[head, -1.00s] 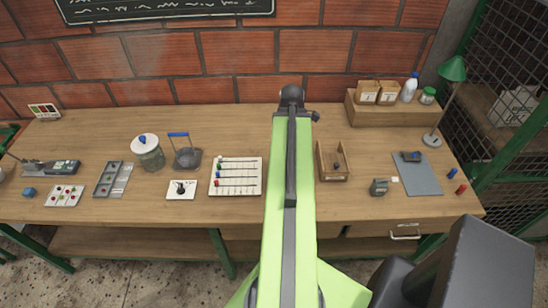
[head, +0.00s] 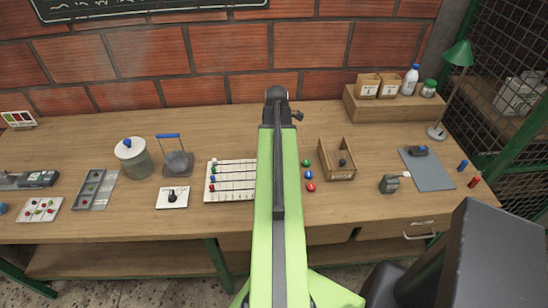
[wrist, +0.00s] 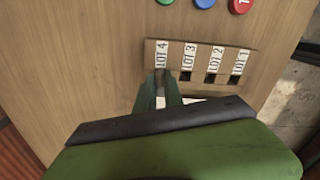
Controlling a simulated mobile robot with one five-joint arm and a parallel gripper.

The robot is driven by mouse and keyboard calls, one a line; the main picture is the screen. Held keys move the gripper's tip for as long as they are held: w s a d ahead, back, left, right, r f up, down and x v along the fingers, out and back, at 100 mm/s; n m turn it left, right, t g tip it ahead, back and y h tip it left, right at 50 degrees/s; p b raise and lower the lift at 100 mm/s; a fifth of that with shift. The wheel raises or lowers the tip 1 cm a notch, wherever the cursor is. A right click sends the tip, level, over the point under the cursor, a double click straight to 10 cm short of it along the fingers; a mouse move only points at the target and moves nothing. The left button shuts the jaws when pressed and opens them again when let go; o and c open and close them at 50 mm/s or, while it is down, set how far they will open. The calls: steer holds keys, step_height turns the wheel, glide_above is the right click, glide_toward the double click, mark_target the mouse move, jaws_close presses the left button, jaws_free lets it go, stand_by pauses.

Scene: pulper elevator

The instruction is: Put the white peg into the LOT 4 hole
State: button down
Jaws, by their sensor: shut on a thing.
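In the wrist view, a strip with several labelled square holes lies on the wooden bench top. The LOT 4 hole's label (wrist: 161,54) is at its left end. My gripper (wrist: 161,86) is just below that label, its two green fingers close together. A narrow greyish thing, seemingly the white peg (wrist: 160,76), shows between the fingertips. The fingers hide the LOT 4 hole, and I cannot tell whether the peg is in it or above it. The LOT 3, LOT 2 and LOT 1 holes look dark and empty. In the head view my arm covers the strip and gripper.
Green, blue and red (head: 310,187) round buttons lie beside the strip. A white board with coloured beads (head: 208,192) lies left of my arm. A wooden tray (head: 340,176) and a small dark green device (head: 389,184) stand to the right. A glass jar (head: 133,160) stands farther left.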

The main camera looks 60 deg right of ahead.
steer(key=shift+w+f, duration=0.1)
steer(key=shift+f, duration=0.1)
steer(key=shift+f+b, duration=0.4)
steer(key=shift+f, duration=0.2)
steer(key=c, duration=1.4)
jaws_free()
steer(key=shift+c, duration=0.2)
steer(key=shift+r, duration=0.1)
step_height(320, 180, up, 13)
steer(key=p, duration=1.3)
